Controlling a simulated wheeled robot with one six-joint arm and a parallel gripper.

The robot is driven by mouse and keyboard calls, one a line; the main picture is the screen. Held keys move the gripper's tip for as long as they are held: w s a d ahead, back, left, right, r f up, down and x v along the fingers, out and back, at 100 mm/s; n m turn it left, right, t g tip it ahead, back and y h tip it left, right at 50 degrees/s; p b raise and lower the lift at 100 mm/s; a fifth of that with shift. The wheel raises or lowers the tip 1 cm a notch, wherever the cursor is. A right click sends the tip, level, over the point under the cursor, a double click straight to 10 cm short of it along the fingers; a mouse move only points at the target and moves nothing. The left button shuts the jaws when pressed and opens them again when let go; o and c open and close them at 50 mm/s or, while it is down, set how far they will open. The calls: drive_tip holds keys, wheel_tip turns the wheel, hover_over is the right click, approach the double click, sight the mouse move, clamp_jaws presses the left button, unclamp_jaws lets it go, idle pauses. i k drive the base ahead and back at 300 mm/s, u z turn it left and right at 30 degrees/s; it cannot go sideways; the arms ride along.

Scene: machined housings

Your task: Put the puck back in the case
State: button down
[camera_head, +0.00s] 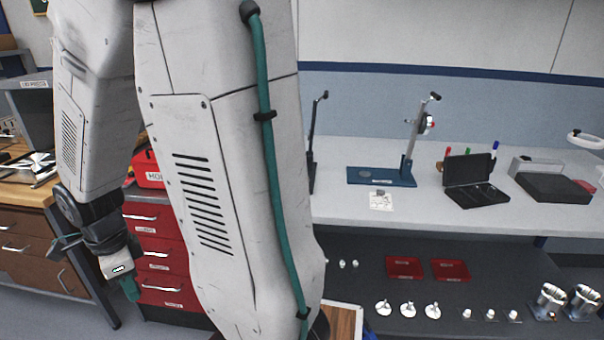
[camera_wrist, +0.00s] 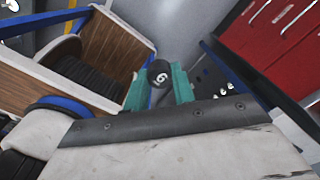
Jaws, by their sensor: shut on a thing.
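My gripper (camera_wrist: 160,88) shows in the wrist view, its teal fingers shut on a small dark round puck (camera_wrist: 158,72) with a pale "6"-like mark on its face. In the head view my gripper (camera_head: 131,287) hangs low at the left, in front of the red drawers, and the puck cannot be made out there. The black case (camera_head: 476,195) stands open on the grey bench at the right, its lid raised at the back. A few small light items show inside it, but its recesses are too small to tell apart. My gripper is far from the case.
A blue-based stand (camera_head: 381,176) and a white card (camera_head: 381,201) are left of the case. A dark block (camera_head: 553,188) is right of it. Markers stand behind. The lower shelf holds red trays (camera_head: 405,267) and metal parts. Red drawers (camera_wrist: 275,40) are near my gripper.

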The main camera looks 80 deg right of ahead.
sight(463, 198)
drive_tip(key=u, duration=0.2)
drive_tip(key=k, duration=1.1)
drive_tip(key=z, duration=2.2)
drive_tip(key=i, duration=0.2)
drive_tip(key=z, duration=0.25)
